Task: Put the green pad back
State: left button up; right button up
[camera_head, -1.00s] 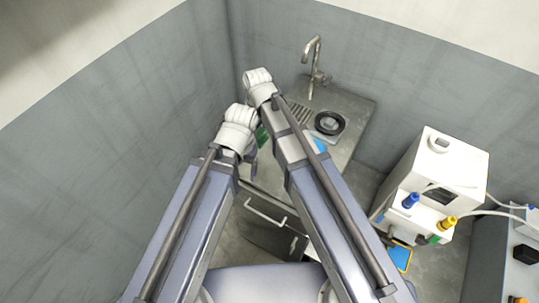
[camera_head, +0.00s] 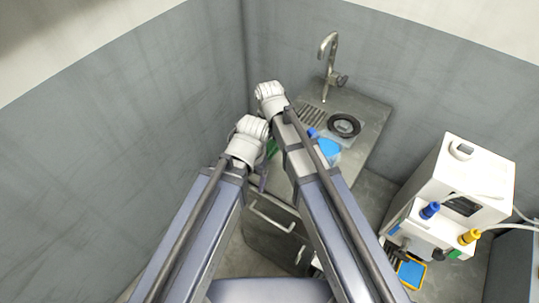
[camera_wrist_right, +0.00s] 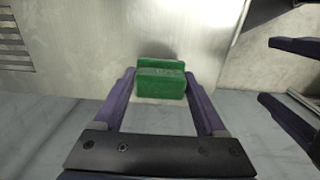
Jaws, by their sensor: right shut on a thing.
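The green pad (camera_wrist_right: 161,86) is a small two-part green block, held between the purple fingers of my right gripper (camera_wrist_right: 160,78) in the right wrist view. It appears over or near the metal counter; contact with the surface is unclear. In the head view only a bit of the green pad (camera_head: 271,148) shows between my arms, and my right gripper's fingers are hidden there. Two dark purple fingers at the right edge of the wrist view look like my left gripper (camera_wrist_right: 292,88), spread apart with nothing visible between them.
A metal sink counter (camera_head: 372,112) carries a faucet (camera_head: 328,70), a black ring (camera_head: 344,125) and a blue item (camera_head: 328,150). A drawer handle (camera_head: 270,220) sticks out below. A white machine (camera_head: 470,180) with blue and yellow knobs stands right. Grey walls close the corner.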

aim_at(269, 153)
jog(key=shift+f+b, duration=1.15)
jog(key=shift+f, duration=0.4)
jog(key=shift+f, duration=0.1)
jog(key=shift+f, duration=0.15)
jog(key=o, duration=1.1)
jog(key=shift+o, duration=0.2)
jog(key=shift+r, duration=0.2)
notch_tip(269, 153, up, 12)
jog(key=p, duration=1.2)
jog(key=shift+r, duration=0.1)
